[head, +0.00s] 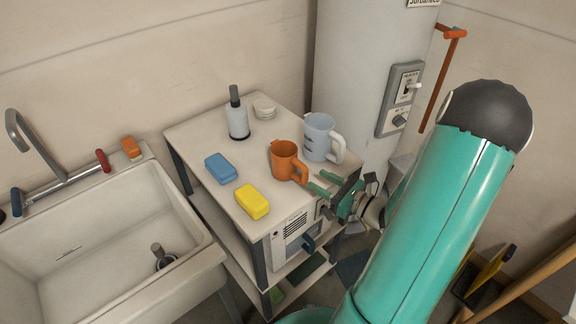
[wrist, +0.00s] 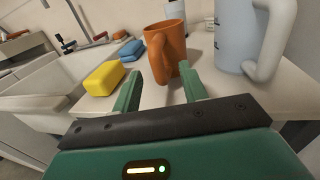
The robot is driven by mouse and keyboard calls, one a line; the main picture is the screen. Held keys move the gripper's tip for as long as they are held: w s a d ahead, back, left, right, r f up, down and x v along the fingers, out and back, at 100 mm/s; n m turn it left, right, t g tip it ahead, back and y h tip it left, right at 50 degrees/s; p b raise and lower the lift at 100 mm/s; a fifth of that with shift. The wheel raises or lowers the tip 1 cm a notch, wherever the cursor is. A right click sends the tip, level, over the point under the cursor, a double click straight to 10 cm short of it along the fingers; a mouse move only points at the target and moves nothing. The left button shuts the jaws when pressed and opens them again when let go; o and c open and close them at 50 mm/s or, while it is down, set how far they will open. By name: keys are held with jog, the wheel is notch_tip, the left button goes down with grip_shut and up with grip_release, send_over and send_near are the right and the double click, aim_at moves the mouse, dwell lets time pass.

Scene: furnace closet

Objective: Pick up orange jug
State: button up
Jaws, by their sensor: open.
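The orange jug (head: 284,160) stands upright on the small table (head: 197,134), with its handle towards my gripper. My gripper (head: 323,183) is at the table's near right edge, open and empty, its green fingers pointing at the jug. In the wrist view the orange jug (wrist: 168,48) stands just beyond the open gripper (wrist: 158,88), its handle in line with the space between the fingertips. I cannot tell whether a fingertip touches the handle.
A pale blue jug (head: 319,136) stands close to the right of the orange one. A yellow sponge (head: 252,201), a blue sponge (head: 221,168), a bottle (head: 238,117) and a white stack (head: 264,107) share the table. A sink (head: 110,240) is at left, a tank (head: 355,65) behind.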

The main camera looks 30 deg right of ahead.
aim_at(304, 174)
jog(key=x, duration=0.6)
jog(key=shift+s+a+f, duration=0.1)
jog(key=shift+s+a, duration=0.05)
jog(key=shift+a, duration=0.1)
jog(key=shift+c, duration=0.4)
grip_shut()
